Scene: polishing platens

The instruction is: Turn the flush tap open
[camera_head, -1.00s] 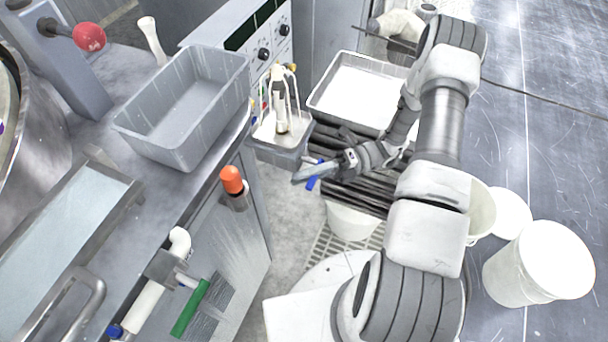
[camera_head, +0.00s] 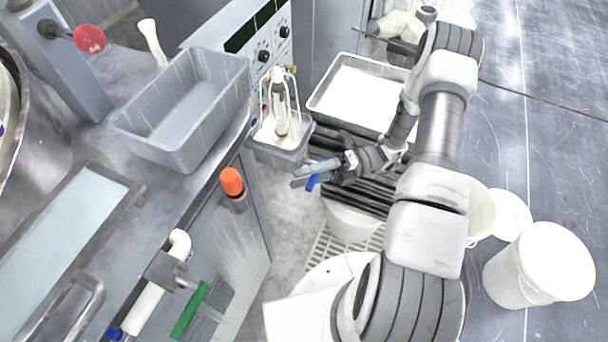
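A white pipe (camera_head: 144,306) with a grey metal valve body (camera_head: 163,270) runs down the front of the bench at lower left. A bar with a green handle (camera_head: 190,309) juts from this valve and slants down in the picture; it looks like the flush tap. My gripper (camera_head: 303,178) is right of the bench front, pointing left, well apart from the green handle. Its grey fingers with blue parts are small and overlap, so their opening is unclear. I see nothing held in it.
An orange-topped knob (camera_head: 232,181) sticks out from the bench front between gripper and valve. A grey bin (camera_head: 140,133) stands on the bench. A caddy (camera_head: 282,149) with a white bottle is just above my gripper. Dark slats (camera_head: 362,192) lie behind it. White buckets (camera_head: 505,275) stand right.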

